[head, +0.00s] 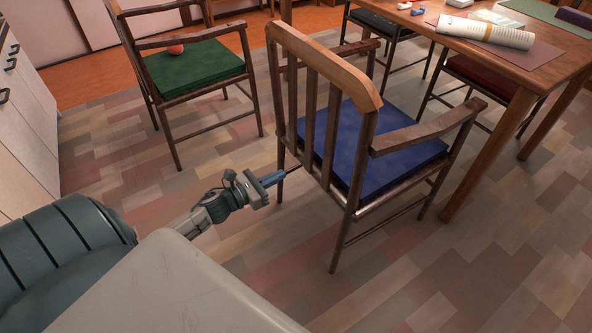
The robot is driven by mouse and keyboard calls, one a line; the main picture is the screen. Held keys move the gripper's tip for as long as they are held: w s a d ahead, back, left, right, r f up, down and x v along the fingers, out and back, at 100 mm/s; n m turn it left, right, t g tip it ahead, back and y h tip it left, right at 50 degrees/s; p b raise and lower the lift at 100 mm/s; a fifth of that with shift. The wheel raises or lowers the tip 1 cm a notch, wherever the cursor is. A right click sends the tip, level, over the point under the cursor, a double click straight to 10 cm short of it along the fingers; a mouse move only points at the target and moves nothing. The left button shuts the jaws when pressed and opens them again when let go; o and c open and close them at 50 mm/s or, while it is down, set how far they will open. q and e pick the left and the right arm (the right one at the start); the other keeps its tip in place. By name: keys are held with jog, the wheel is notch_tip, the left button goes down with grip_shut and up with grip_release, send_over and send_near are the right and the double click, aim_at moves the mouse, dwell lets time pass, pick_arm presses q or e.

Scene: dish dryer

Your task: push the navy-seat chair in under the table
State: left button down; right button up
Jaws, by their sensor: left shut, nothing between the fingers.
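The navy-seat chair (368,155) stands in the middle of the head view, upright, with its slatted wooden back toward me. Its seat faces the wooden table (543,68) at the upper right, and its seat is outside the table's edge. My left gripper (281,177) is shut and empty, low beside the left rear leg of the chair. Its fingertips are close to that leg; I cannot tell whether they touch. My right gripper is not in view.
Pale cabinets (28,120) line the left edge. A dark red-seat chair (482,74) is at the table. A rolled paper (486,32) lies on the table. The floor at lower right is clear.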

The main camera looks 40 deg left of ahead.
aim_at(305, 162)
pick_arm(q)
jog(key=x, duration=0.7)
